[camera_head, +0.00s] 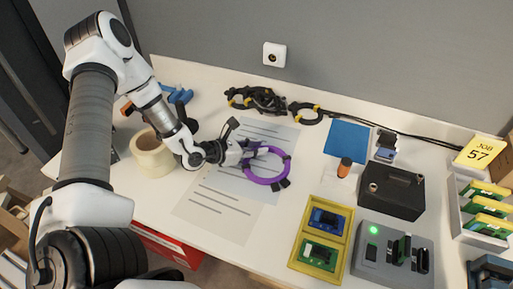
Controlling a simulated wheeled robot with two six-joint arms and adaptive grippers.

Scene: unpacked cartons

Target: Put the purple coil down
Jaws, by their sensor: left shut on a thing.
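The purple coil (288,168) is a ring with dark bands on it, over the printed paper sheets near the middle of the table. My left gripper (258,152) reaches in from the left and is shut on the coil's upper left side. I cannot tell whether the coil touches the paper or is a little above it. The white table (285,220) lies under the sheets. My right gripper does not show.
A tape roll (152,158) stands left of my gripper. Black cables (262,100) lie behind. A blue sheet (348,140), a black box (392,190), a yellow tray (343,243) and a grey device (375,258) fill the right. Bare table lies between the papers and yellow tray.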

